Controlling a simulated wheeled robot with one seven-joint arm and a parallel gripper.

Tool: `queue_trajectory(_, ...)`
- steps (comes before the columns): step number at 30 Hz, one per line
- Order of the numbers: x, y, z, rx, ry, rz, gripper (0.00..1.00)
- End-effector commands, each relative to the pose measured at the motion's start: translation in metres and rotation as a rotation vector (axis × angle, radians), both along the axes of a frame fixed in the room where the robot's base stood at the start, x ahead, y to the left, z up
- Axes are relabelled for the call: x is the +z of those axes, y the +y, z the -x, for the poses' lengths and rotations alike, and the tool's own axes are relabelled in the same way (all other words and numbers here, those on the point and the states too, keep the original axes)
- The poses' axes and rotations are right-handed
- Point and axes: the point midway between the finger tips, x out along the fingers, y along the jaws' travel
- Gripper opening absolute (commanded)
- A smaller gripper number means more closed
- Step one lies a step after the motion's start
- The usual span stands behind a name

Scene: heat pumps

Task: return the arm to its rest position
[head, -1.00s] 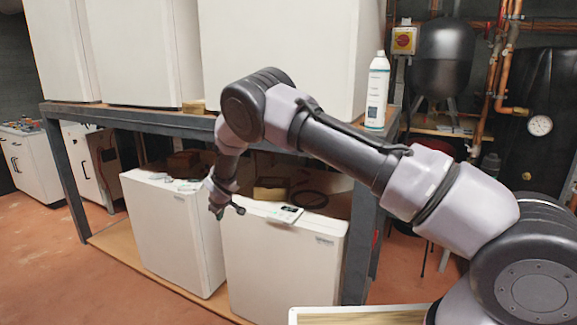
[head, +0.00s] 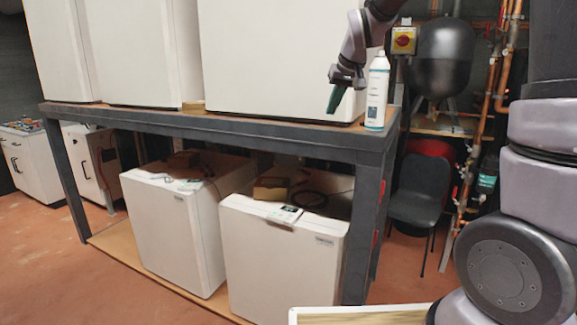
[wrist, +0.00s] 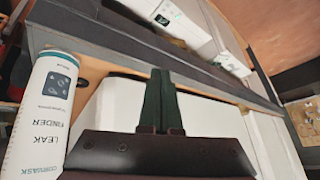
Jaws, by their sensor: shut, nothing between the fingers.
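My gripper (head: 335,99) hangs in the air in the head view, at the upper right of the shelf, pointing down. It is just left of a white spray bottle and in front of a large white unit. In the wrist view its two dark green fingers (wrist: 161,100) are together, with nothing between them. My forearm rises out of the top of the head view.
The white leak finder bottle (head: 376,92) stands upright on the right end of the steel shelf (head: 250,128), close beside my gripper; it also shows in the wrist view (wrist: 40,115). White units (head: 285,255) stand below. A black chair (head: 420,195) is behind.

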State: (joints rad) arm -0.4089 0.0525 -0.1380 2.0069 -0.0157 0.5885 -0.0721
Motion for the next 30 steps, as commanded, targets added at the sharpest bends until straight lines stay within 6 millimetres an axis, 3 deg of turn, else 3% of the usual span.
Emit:
queue_trajectory(1, 0.016, -0.020, 0.022, -0.038, -0.001, -0.027, 0.00)
queue_trajectory(6, 0.046, -0.068, 0.097, -0.148, 0.010, -0.100, 0.00)
queue_trajectory(12, 0.055, -0.106, 0.188, -0.270, 0.013, -0.166, 0.00)
queue_trajectory(16, 0.049, -0.117, 0.234, -0.333, 0.013, -0.193, 0.00)
queue_trajectory(22, 0.040, -0.123, 0.269, -0.385, 0.013, -0.213, 0.00)
queue_trajectory(30, 0.038, -0.124, 0.273, -0.391, 0.014, -0.215, 0.00)
